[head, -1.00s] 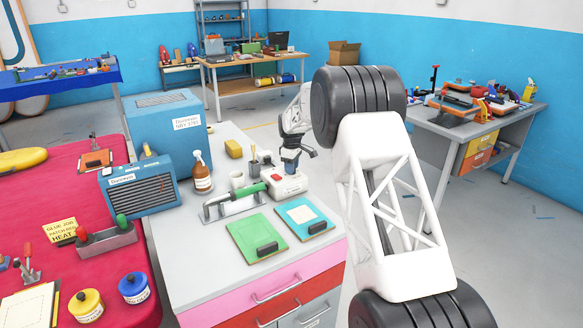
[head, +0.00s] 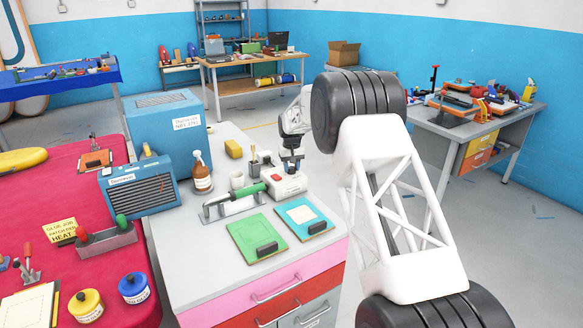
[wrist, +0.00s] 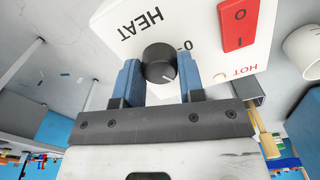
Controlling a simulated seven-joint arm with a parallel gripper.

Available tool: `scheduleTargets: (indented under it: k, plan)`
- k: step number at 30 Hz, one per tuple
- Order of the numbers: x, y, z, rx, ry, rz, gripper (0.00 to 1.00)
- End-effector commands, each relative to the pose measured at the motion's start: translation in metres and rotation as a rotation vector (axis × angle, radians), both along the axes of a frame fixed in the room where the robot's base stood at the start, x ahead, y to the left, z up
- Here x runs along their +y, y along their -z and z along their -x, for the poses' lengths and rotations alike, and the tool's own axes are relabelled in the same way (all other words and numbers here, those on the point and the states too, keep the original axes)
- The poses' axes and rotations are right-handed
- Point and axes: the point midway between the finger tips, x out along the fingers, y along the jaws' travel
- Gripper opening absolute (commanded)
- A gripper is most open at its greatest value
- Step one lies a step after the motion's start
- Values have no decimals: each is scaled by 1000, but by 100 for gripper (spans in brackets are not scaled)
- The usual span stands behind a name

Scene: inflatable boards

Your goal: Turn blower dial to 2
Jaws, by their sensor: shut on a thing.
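A white control box (head: 288,185) with a red switch stands on the grey bench top. In the wrist view, the box (wrist: 205,30) bears the word HEAT, a red rocker switch (wrist: 238,22) and the word HOT. Its round black dial (wrist: 159,62) has a white pointer line at its lower right in this view. A 0 mark is printed beside the dial; other numbers are hidden or out of view. My gripper (wrist: 160,76) has its blue fingers on both sides of the dial, shut on it. In the head view my gripper (head: 291,166) is at the box's rear edge, and the dial is hidden.
A green-handled tool (head: 248,190), a white mug (head: 237,180) and a brown spray bottle (head: 202,178) stand near the box. A green board (head: 250,232) and a blue board (head: 322,218) lie in front. A blue heater-like unit (head: 128,192) is at the left.

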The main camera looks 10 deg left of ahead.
Motion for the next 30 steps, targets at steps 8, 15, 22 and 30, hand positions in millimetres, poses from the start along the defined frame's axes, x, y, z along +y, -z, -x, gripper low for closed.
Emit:
scheduleTargets:
  k: [8,15,22,30]
  plan:
    - [-1,1,1,2,261,1,13]
    - [0,1,1,2,490,1,13]
    - [-1,2,1,2,704,2,13]
    - [0,1,1,1,903,2,13]
